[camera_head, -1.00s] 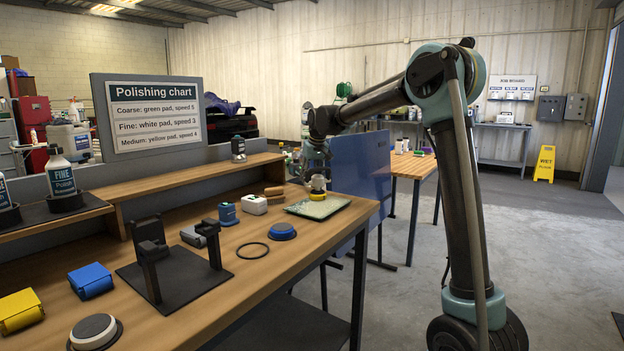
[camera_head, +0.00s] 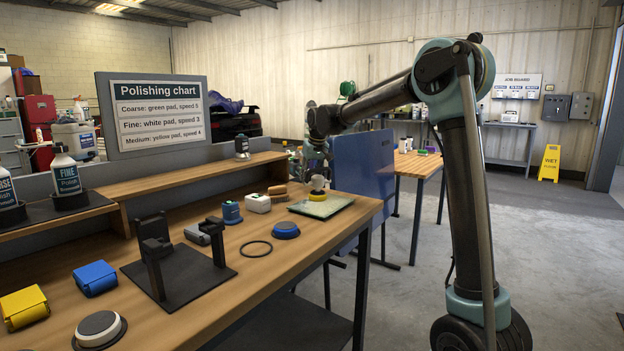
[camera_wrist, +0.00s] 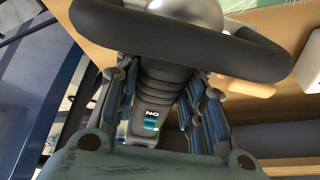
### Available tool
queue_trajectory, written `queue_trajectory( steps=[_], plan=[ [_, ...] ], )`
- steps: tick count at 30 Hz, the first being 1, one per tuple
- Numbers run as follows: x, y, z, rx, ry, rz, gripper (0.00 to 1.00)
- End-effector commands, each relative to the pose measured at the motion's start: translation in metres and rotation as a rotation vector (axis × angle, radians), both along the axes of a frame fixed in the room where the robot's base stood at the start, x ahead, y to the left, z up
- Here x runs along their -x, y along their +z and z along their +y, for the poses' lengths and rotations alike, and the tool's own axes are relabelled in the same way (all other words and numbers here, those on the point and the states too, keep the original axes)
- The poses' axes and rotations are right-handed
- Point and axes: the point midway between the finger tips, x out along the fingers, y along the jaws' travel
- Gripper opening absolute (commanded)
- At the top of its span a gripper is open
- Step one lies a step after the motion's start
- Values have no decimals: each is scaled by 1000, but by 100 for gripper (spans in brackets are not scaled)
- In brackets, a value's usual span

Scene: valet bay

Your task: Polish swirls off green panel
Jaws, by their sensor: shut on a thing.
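The pad is over the pale green panel (camera_head: 321,206), which lies flat near the right end of the bench. The pad looks to be touching the panel, but swirls are too small to make out. A polishing chart (camera_head: 156,115) lists coarse green pad speed 5, fine white pad speed 3, medium yellow pad speed 4.
A black tool stand (camera_head: 179,274), a black ring (camera_head: 256,249), a blue pad (camera_head: 286,230), a white box (camera_head: 257,203) and a blue-capped item (camera_head: 231,213) are on the bench (camera_head: 250,290). A blue partition (camera_head: 362,175) stands behind the panel.

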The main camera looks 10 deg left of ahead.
Motion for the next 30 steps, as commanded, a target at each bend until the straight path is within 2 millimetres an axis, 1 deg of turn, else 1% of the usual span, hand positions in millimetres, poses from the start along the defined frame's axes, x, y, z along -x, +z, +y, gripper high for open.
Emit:
queue_trajectory(
  steps=[24,30],
  plan=[
    [21,2,9,0,0,0,0],
    [24,2,10,0,0,0,0]
  ],
)
